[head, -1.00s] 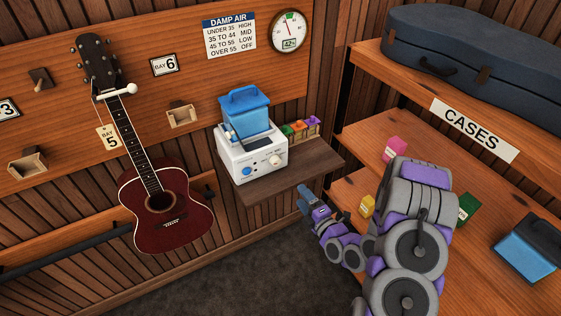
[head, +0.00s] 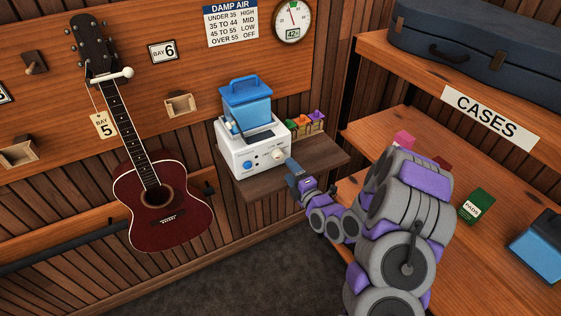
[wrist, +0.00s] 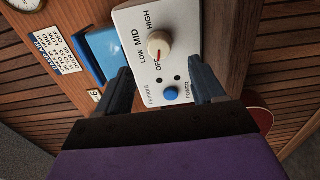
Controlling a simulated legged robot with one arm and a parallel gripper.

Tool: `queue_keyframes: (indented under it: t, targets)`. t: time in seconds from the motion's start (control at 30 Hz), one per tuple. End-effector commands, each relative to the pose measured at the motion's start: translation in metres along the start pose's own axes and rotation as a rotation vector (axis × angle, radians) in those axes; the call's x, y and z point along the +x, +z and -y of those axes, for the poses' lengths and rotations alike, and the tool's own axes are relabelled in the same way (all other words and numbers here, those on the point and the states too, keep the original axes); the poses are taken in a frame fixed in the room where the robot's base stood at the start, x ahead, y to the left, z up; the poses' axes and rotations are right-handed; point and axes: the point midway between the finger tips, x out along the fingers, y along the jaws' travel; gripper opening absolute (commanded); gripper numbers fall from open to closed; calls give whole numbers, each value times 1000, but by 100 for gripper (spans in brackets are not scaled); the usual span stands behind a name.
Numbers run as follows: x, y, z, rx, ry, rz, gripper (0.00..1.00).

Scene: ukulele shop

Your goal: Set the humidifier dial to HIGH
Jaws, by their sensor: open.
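The humidifier is a white box (head: 240,158) with a blue tank (head: 247,106) on top, on a small wooden shelf. Its cream dial (head: 278,154) is on the front at the right, with a blue button (head: 248,166) at the left. In the wrist view the dial (wrist: 160,44) has a red mark that points toward OFF; LOW, MID and HIGH are printed around it. The POWER button (wrist: 171,93) is blue. My gripper (head: 293,172) is open and empty in front of the panel. In the wrist view its fingers (wrist: 160,68) are on either side of the dial, apart from it.
A red guitar (head: 165,205) hangs at left. A gauge (head: 292,22) reads 42%, beside a DAMP AIR chart (head: 232,24). A CASES rack (head: 460,55) stands at right.

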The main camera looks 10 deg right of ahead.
Motion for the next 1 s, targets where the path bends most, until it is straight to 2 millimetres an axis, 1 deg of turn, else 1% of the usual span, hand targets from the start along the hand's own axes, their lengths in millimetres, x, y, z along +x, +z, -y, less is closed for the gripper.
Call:
queue_keyframes:
  t: [0.03, 0.2, 0.4, 0.5, 0.7, 1.0]
  targets:
    - [8, -1, 0, 1, 4, -1, 68]
    - [32, -1, 0, -3, 4, -2, 68]
    - [56, -1, 1, -1, 2, -1, 68]
    - [66, -1, 0, -2, 2, -1, 68]
    - [75, -1, 1, 1, -2, 0, 68]
    - [76, 0, 1, 1, -2, 1, 68]
